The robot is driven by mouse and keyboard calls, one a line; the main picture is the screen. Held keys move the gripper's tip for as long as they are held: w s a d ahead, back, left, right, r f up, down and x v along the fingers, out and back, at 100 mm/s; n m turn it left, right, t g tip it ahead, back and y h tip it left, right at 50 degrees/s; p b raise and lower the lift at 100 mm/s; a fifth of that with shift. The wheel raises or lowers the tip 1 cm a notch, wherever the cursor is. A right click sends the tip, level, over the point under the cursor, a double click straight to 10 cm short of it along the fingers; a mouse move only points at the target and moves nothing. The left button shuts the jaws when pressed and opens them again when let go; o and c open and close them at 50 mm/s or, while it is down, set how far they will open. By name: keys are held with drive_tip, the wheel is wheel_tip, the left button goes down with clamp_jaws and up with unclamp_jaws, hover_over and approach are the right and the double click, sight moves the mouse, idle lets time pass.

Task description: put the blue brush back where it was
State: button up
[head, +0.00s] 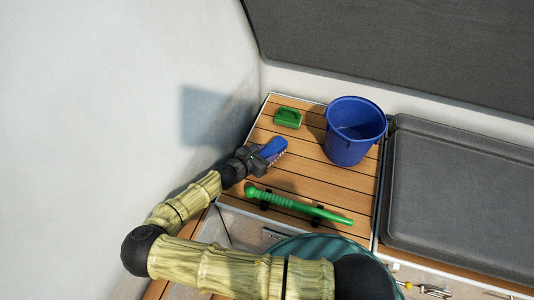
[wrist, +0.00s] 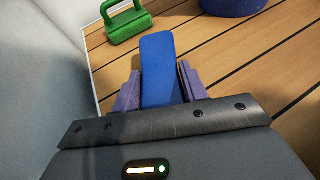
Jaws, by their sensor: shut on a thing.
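The blue brush (head: 272,148) is held in my gripper (head: 262,155) over the left part of the slatted wooden bench top (head: 310,165). In the wrist view the blue brush (wrist: 158,65) lies between the two purple fingers of my gripper (wrist: 160,85), which are shut on it. It points forward, away from the wrist. Pale bristles show along its lower right side in the head view. Whether the brush touches the wood is hard to tell.
A green handled brush (head: 288,118) sits behind, also in the wrist view (wrist: 126,25). A blue bucket (head: 354,135) stands at back right. A green rod (head: 300,206) lies in dark holders at the front edge. A grey cushion (head: 460,185) is right; a white wall (head: 110,110) is close left.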

drive_tip(key=shift+d, duration=0.1)
drive_tip(key=o, duration=1.1)
drive_tip(key=shift+o, duration=0.2)
drive_tip(key=shift+r, duration=0.15)
drive_tip(key=p+v, duration=0.1)
drive_tip(key=v, duration=1.1)
drive_tip(key=shift+s, duration=0.1)
